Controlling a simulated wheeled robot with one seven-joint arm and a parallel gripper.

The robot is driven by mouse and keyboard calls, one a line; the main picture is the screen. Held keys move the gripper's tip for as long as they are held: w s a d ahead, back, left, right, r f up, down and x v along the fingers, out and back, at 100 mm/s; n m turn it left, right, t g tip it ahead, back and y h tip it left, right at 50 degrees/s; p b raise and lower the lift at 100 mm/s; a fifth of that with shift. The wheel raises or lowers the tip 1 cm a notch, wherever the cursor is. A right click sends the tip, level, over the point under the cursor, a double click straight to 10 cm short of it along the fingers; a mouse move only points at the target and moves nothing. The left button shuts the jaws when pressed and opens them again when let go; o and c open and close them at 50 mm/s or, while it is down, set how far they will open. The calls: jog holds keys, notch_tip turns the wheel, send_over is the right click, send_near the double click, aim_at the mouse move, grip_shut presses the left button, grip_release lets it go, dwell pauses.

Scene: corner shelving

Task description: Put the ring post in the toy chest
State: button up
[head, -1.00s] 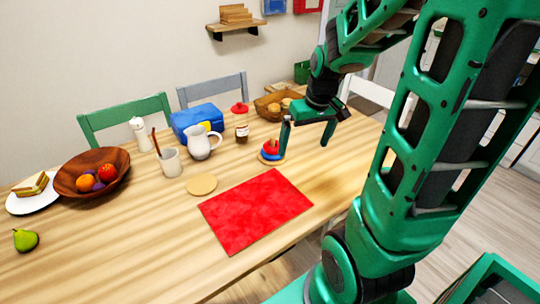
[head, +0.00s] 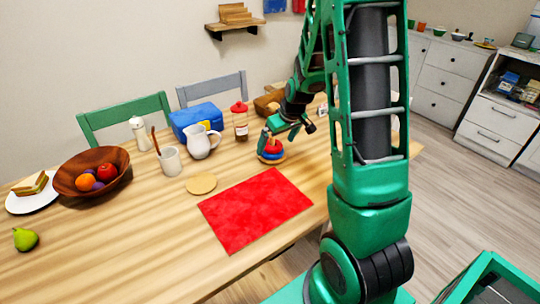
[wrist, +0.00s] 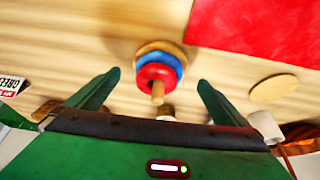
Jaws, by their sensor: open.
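The ring post (head: 271,152) stands upright on the wooden table, with blue and red rings on a round wooden base. My gripper (head: 288,131) is open just above it and to its right in the head view, tilted. In the wrist view the ring post (wrist: 157,72) lies between the two spread fingers of my gripper (wrist: 157,80), its peg pointing toward the camera. Whether the fingers touch it is hard to tell; they look apart from it. I cannot make out a toy chest in either view.
A red-capped jar (head: 240,122), white pitcher (head: 201,142) and blue box (head: 196,118) stand left of the post. A wicker basket (head: 268,103) is behind it. A red mat (head: 255,210) and round coaster (head: 201,184) lie in front, leaving flat room.

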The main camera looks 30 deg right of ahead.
aim_at(273, 144)
jog(key=shift+w+r+x, duration=0.1)
jog(key=shift+w+x, duration=0.1)
jog(key=shift+x, duration=0.7)
jog(key=shift+w+r+x, duration=0.1)
jog(key=shift+w+x, duration=0.05)
jog(key=shift+x, duration=0.75)
jog(key=shift+w+x, duration=0.2)
jog(key=shift+x, duration=0.7)
jog(key=c, duration=1.2)
jog(key=shift+r, duration=0.2)
jog(key=shift+r, duration=0.9)
jog(key=shift+a+r, duration=0.2)
jog(key=shift+r, duration=0.4)
jog(key=shift+a+r, duration=0.15)
jog(key=shift+r, duration=0.45)
jog(key=a+r, duration=0.6)
jog(key=a, duration=0.5)
jog(key=shift+s+r, duration=0.25)
jog(key=shift+s, duration=0.15)
